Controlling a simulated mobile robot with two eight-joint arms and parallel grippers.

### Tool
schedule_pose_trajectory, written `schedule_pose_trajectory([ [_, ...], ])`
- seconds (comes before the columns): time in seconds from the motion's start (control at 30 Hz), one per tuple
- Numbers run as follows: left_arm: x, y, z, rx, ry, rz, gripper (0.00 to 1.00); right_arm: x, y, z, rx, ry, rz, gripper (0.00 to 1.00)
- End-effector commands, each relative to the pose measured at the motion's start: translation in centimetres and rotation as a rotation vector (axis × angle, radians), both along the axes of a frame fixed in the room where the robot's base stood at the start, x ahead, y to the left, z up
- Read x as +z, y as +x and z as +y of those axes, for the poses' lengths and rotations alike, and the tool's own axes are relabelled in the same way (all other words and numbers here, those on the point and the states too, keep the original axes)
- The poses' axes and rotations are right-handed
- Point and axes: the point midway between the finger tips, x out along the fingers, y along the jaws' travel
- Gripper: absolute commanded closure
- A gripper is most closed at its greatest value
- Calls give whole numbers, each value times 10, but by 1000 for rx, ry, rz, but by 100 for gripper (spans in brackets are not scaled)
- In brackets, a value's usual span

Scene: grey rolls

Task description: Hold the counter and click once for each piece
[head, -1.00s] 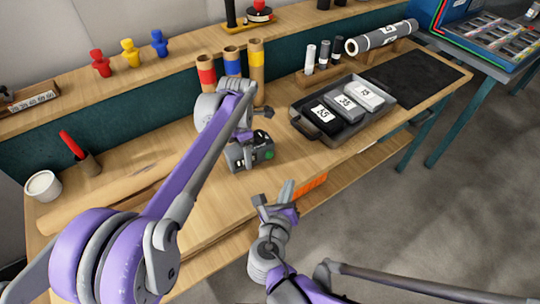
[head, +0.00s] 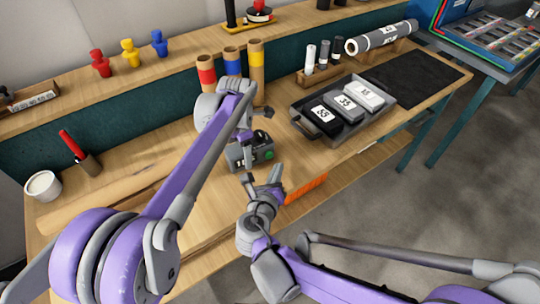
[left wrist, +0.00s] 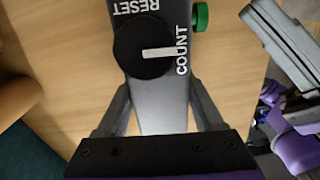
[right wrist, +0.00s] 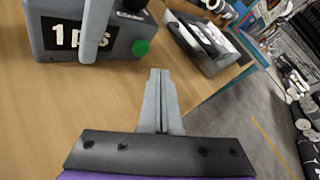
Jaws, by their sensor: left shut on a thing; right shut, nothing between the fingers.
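The counter (head: 262,150) is a dark grey box with a green button on the bench. In the left wrist view the counter (left wrist: 160,108) shows a black knob, the words RESET and COUNT, and the green button (left wrist: 201,17). My left gripper (head: 243,136) is shut on the counter's body from above. In the right wrist view the counter (right wrist: 60,48) reads "1 pcs", and the green button (right wrist: 140,47) faces my side. My right gripper (right wrist: 158,75) is shut and empty, just in front of the counter, apart from the button. It shows in the head view too (head: 270,172).
A grey tray (head: 297,115) with several labelled blocks stands right of the counter. A grey roll (head: 382,38) lies on a rack by a black mat (head: 415,78). Cardboard tubes (head: 257,75) stand behind my left arm. A white cup (head: 43,186) stands at left.

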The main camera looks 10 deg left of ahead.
Motion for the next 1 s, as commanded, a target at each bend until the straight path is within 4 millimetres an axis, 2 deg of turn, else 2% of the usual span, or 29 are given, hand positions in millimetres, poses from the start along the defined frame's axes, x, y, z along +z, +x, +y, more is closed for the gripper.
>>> schedule_pose_trajectory([
  [0.27,0,0,0,0,0,0,100,0,13,9,0,0,0,100],
  [1.0,0,0,0,0,0,0,100,0,14,9,0,0,0,100],
])
